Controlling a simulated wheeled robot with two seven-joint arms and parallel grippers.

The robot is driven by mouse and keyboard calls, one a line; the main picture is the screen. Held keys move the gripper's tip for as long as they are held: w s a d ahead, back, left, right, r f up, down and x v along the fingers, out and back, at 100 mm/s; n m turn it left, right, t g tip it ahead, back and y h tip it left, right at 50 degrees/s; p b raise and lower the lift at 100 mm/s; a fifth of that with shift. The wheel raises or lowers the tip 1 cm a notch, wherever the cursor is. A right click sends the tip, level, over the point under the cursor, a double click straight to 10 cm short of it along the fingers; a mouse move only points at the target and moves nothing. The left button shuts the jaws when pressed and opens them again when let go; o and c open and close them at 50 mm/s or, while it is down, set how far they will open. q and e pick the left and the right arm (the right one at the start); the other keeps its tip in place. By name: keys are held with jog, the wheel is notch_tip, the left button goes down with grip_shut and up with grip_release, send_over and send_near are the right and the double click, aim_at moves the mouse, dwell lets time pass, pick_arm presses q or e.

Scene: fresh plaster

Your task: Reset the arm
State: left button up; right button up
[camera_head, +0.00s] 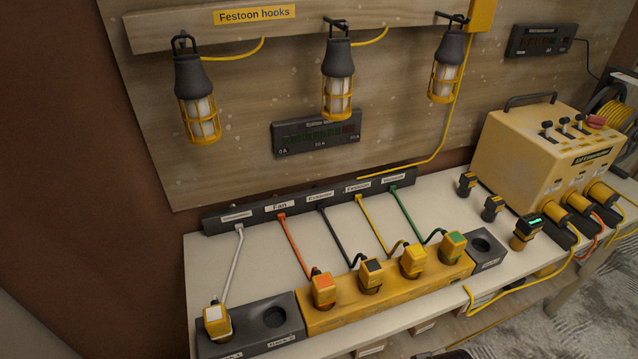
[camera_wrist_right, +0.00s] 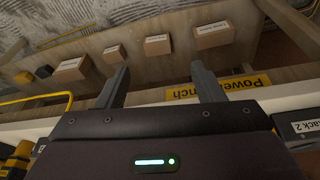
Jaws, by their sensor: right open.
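My right gripper (camera_wrist_right: 160,75) shows in the right wrist view with its two dark fingers spread apart and nothing between them. It is over the front edge of the bench, beside a yellow label (camera_wrist_right: 247,82) and a dark block (camera_wrist_right: 303,128) marked "ack 2". A white-topped plug (camera_head: 216,318) stands in the dark rack block (camera_head: 262,340) at left.
Three caged lamps (camera_head: 338,85) hang from the board above the bench. A yellow power box (camera_head: 530,140) with plugged cables stands at the right. Cardboard boxes (camera_wrist_right: 212,35) sit below the bench edge. The bench between the cords and the power box is partly clear.

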jog(key=s+d+f+b, duration=0.1)
jog(key=s+f, duration=0.3)
jog(key=f, duration=0.7)
jog(key=s+f+g+b, duration=0.1)
jog(key=s+f, duration=0.3)
jog(key=f, duration=0.8)
jog(key=s+d+f+b, duration=0.1)
jog(key=s+f, duration=0.3)
jog(key=f, duration=0.7)
jog(key=s+d+f+g, duration=0.1)
jog(key=s+d+f, duration=0.1)
jog(key=s+f, duration=0.5)
jog(key=s, duration=0.4)
jog(key=shift+s+f+b, duration=0.15)
jog(key=shift+f+b, duration=0.05)
jog(key=shift+b, duration=0.1)
